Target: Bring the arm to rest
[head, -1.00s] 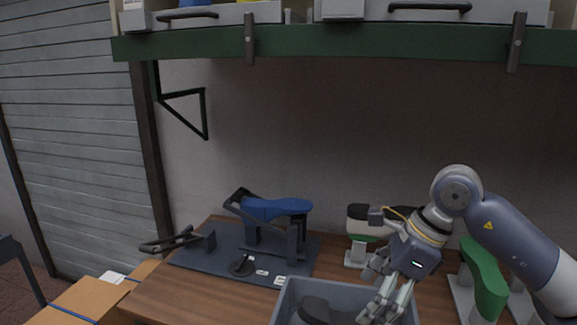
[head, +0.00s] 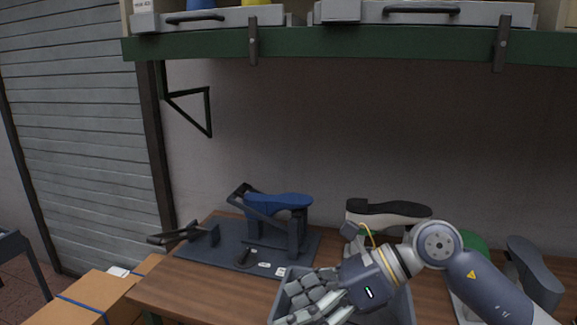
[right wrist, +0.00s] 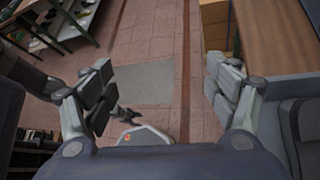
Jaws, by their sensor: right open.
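My right gripper (head: 310,298) is in front of and over the grey crate (head: 408,304) at the table's front. In the right wrist view the right gripper (right wrist: 165,90) is open, with nothing between its fingers and the tiled floor below. The crate's wall also shows at the right of that view (right wrist: 268,112). My left gripper is not in view.
A blue last (head: 278,201) sits on a dark fixture (head: 215,253) on the wooden table (head: 190,289). A black-and-white shoe form (head: 388,213) stands behind my right arm. A grey last (head: 534,268) is at right. Cardboard boxes (head: 95,296) stand at the left. A green shelf (head: 350,45) hangs above.

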